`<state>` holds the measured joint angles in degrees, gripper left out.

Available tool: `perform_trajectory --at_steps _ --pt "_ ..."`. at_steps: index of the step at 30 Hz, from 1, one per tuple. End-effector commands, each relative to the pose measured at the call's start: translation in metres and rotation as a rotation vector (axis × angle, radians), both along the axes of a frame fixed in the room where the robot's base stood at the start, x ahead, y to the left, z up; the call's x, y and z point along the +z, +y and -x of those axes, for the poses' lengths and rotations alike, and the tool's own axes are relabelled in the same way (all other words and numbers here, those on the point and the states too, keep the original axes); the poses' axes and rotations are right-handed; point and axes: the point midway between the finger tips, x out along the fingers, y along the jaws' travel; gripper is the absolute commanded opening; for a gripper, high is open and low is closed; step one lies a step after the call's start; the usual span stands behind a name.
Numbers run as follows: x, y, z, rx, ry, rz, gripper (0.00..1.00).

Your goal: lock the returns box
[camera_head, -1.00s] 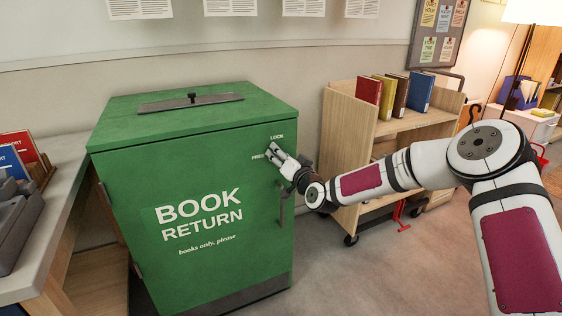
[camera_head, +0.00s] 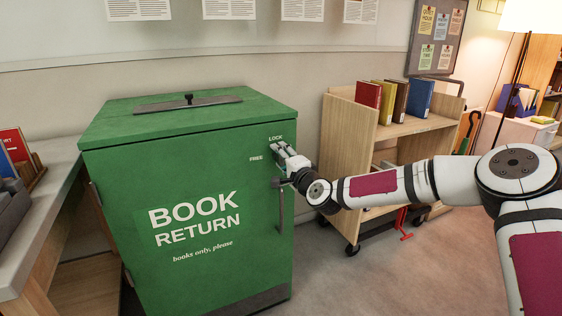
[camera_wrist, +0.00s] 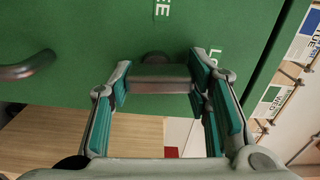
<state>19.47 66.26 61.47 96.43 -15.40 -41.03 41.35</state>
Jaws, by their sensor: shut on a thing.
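The green returns box (camera_head: 190,215), lettered BOOK RETURN, stands upright with its front towards me. LOCK (camera_head: 276,139) and FREE (camera_head: 256,158) are printed at its upper right front. My gripper (camera_head: 280,154) is at the front beside these words and largely covers the latch knob in the head view. In the wrist view, my gripper (camera_wrist: 160,82) is shut on the grey latch knob (camera_wrist: 158,74), with a teal pad at each end of it. The knob runs across between the pads, its right end near LOCK (camera_wrist: 213,58). Its exact setting is hard to tell.
A grey door handle (camera_head: 281,207) is below my gripper and shows in the wrist view (camera_wrist: 27,68). A wooden book cart (camera_head: 350,130) stands close on the right. A counter (camera_head: 45,215) is on the left. Open floor lies in front of the cart.

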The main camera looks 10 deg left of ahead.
Motion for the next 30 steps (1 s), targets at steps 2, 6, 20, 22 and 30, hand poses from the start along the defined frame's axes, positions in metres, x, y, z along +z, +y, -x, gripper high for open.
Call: perform_trajectory --at_steps 2,6,20,22,30 --pt "-0.0025 -0.0013 -0.0005 -0.001 0.023 -0.029 0.17" --pt "-0.002 -0.0013 -0.0005 -0.001 0.047 -0.067 0.17" --pt "-0.0018 -0.0013 -0.0007 -0.001 0.067 -0.096 0.16" --pt "-0.0018 -0.0013 -0.0007 -0.002 0.067 -0.096 0.16" --pt "-0.0013 -0.001 -0.0006 -0.001 0.066 -0.094 0.65"
